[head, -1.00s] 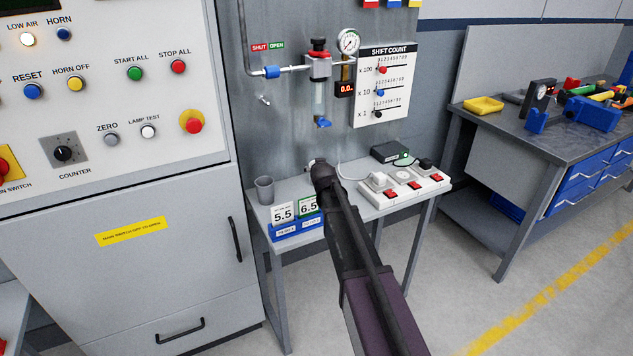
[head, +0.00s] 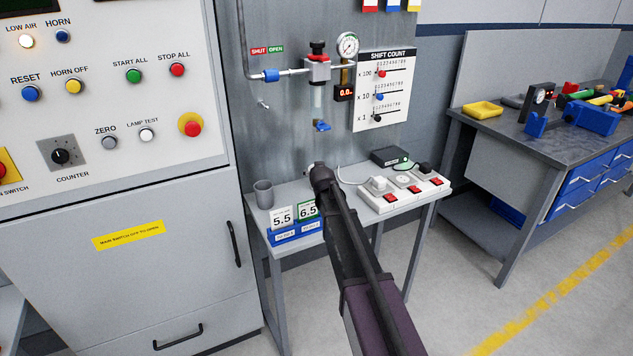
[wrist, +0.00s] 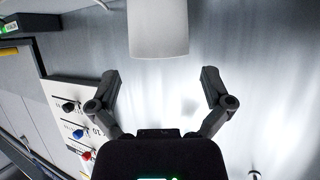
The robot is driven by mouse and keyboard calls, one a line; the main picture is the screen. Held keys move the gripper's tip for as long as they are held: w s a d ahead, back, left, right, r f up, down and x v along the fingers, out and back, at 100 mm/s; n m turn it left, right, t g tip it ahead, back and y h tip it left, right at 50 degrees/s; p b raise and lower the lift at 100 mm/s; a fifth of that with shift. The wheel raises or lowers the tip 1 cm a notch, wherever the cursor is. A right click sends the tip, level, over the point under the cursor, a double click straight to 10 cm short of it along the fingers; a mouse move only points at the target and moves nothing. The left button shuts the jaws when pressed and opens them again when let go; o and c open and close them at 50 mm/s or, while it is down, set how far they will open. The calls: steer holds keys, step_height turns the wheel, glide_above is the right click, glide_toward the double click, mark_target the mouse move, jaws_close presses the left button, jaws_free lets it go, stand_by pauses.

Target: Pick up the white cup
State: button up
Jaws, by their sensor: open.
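The white cup (wrist: 158,28), a plain white cylinder cut off by the top edge, shows in the wrist view. My gripper (wrist: 160,75) is open, one finger to each side, and its fingertips are short of the cup and apart from it. In the head view my dark arm covers the middle of the small grey table (head: 283,258) and hides the gripper's fingers. A small white sliver shows just left of the arm's tip; I cannot tell if it is the cup.
A grey cup (head: 263,194) stands at the table's left end, beside a blue holder (head: 297,232) with number cards. A white power strip (head: 405,192) and a black box (head: 391,156) lie to the right. The panel with the shift count board (head: 383,91) rises behind.

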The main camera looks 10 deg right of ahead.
steer(key=shift+b+x, duration=1)
steer(key=shift+x, duration=1.6)
steer(key=shift+r, duration=0.15)
steer(key=c, duration=0.7)
steer(key=shift+d, duration=0.1)
steer(key=shift+r, duration=0.2)
